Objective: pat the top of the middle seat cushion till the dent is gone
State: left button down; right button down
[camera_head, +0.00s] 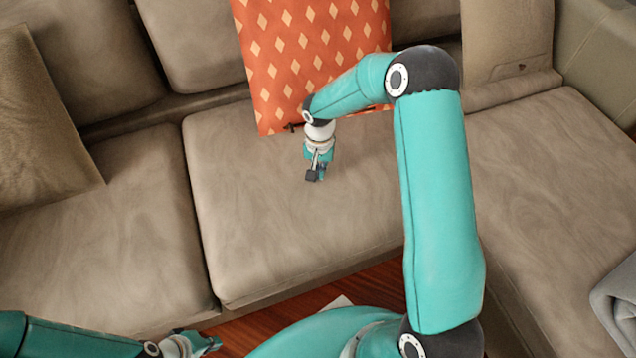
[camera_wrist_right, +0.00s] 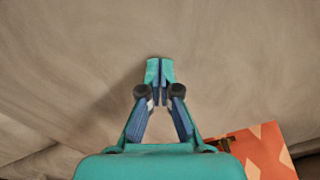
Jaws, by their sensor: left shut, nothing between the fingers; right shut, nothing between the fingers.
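The middle seat cushion (camera_head: 255,220) is a beige-brown fabric seat in the middle of the sofa in the head view. Its surface also fills most of the right wrist view (camera_wrist_right: 235,65). Its top shows soft mottled shading; I cannot make out a clear dent. My right gripper (camera_head: 314,177) is shut and empty over the back half of this cushion, fingertips down. In the wrist view the fingertips (camera_wrist_right: 160,72) are together against the fabric background; whether they touch it I cannot tell. My left gripper (camera_head: 212,343) is shut and empty, low over the floor in front of the sofa.
An orange diamond-patterned pillow (camera_head: 275,65) leans on the backrest just behind my right gripper. A brown pillow (camera_head: 40,130) stands at the left. A grey cloth (camera_head: 617,305) lies at the right edge. The wooden floor (camera_head: 270,318) shows in front.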

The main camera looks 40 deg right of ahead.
jog(key=shift+r, duration=0.15)
jog(key=shift+r+p, duration=0.95)
jog(key=shift+r, duration=0.5)
